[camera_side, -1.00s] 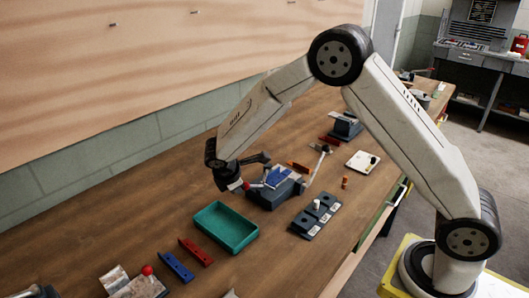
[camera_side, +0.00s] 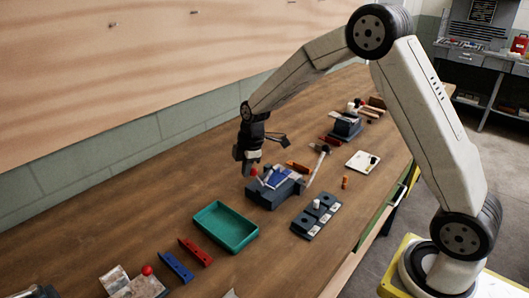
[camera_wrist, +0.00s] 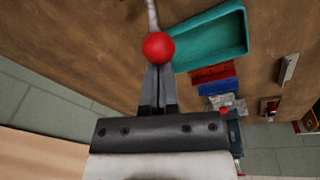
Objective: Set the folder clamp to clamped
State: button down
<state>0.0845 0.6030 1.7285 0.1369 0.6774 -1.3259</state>
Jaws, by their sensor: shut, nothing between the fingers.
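The folder clamp (camera_side: 284,194) is a dark grey fixture with a blue piece (camera_side: 279,179) on top, standing mid-table in the side view. A red ball knob (camera_side: 254,172) shows at its left end. In the wrist view a red ball (camera_wrist: 158,47) sits on a thin pale rod (camera_wrist: 152,14), right at my fingertips. My gripper (camera_side: 247,170) points down at the left end of the fixture, beside the red knob. In the wrist view my gripper (camera_wrist: 158,70) has its fingers together, with the ball just beyond or over their tips. I cannot tell whether they touch.
A teal tray (camera_side: 226,228) lies in front of the fixture, with a red bar (camera_side: 196,252) and a blue bar (camera_side: 176,266) beyond. A dark block with pale labels (camera_side: 317,216) stands to the right.

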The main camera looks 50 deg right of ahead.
jog(key=shift+d+r+y, duration=0.25)
jog(key=shift+d+y, duration=0.25)
jog(key=shift+y, duration=0.05)
jog(key=shift+d+r+y, duration=0.2)
jog(key=shift+d+y, duration=0.25)
jog(key=shift+y, duration=0.1)
jog(key=shift+d+r+y, duration=0.2)
jog(key=shift+d+y, duration=0.65)
jog(key=shift+d, duration=0.35)
jog(key=shift+d+r+y, duration=0.2)
jog(key=shift+d+y, duration=0.65)
jog(key=shift+d, duration=0.3)
jog(key=shift+d+r, duration=0.1)
jog(key=v, duration=0.9)
jog(key=shift+d, duration=0.5)
jog(key=shift+s, duration=0.1)
